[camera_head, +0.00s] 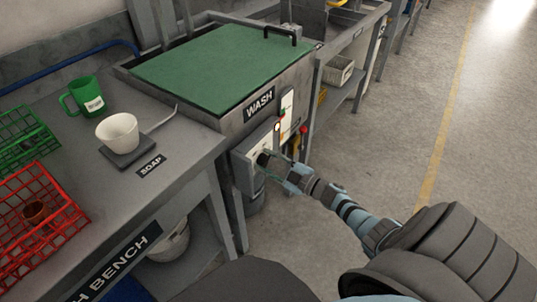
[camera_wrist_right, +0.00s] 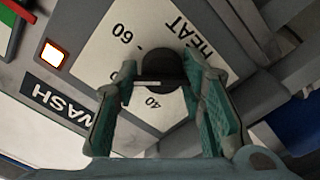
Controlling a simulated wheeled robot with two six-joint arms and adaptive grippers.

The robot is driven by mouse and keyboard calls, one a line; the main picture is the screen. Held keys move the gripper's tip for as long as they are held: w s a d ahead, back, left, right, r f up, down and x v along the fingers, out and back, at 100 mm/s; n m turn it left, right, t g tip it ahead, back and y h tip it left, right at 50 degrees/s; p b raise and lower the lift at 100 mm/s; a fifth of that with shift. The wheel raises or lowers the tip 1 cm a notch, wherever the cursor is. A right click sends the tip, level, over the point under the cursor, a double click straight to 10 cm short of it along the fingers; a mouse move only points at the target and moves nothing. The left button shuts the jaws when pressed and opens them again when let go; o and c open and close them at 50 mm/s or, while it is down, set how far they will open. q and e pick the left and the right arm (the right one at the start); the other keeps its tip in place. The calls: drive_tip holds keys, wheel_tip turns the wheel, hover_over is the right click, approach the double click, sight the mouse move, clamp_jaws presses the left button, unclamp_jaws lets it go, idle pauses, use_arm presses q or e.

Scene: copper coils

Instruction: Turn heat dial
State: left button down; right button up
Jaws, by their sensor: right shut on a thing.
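The heat dial (camera_wrist_right: 158,68) is a dark round knob on a pale plate (camera_wrist_right: 110,40) marked HEAT, with 60 and 40 readable in the right wrist view. In the head view the dial (camera_head: 263,159) sits on a grey control box (camera_head: 244,172) at the front of the wash tank. My right gripper (camera_head: 272,163) reaches it from the right. In the right wrist view my right gripper (camera_wrist_right: 163,85) has its teal fingers on either side of the knob, shut on it. A pale line shows on the knob, roughly level in that view. My left gripper is not in view.
The wash tank has a green lid (camera_head: 215,62) with a black handle. A lit indicator (camera_wrist_right: 52,55) is beside the plate. The bench at left holds a green mug (camera_head: 87,96), a white cup (camera_head: 118,131) and a red crate (camera_head: 40,215). The floor at right is clear.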

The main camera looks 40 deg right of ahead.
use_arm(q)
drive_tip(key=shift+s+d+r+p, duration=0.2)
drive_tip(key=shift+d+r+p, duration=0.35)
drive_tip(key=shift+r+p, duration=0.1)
use_arm(e)
drive_tip(key=shift+s+a+f+m, duration=0.1)
drive_tip(key=shift+f+m, duration=0.1)
drive_tip(key=shift+m, duration=1.9)
drive_tip(key=shift+s+a+f+m, duration=0.1)
drive_tip(key=shift+f+m, duration=0.05)
drive_tip(key=shift+m, duration=1.95)
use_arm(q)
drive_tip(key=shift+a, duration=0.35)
use_arm(e)
drive_tip(key=o, duration=1.2)
drive_tip(key=shift+o, duration=0.3)
drive_tip(key=shift+w, duration=0.1)
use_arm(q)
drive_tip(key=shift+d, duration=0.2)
use_arm(e)
drive_tip(key=v, duration=1.2)
drive_tip(key=shift+d, duration=0.2)
drive_tip(key=shift+w+r, duration=0.1)
drive_tip(key=shift+r, duration=0.05)
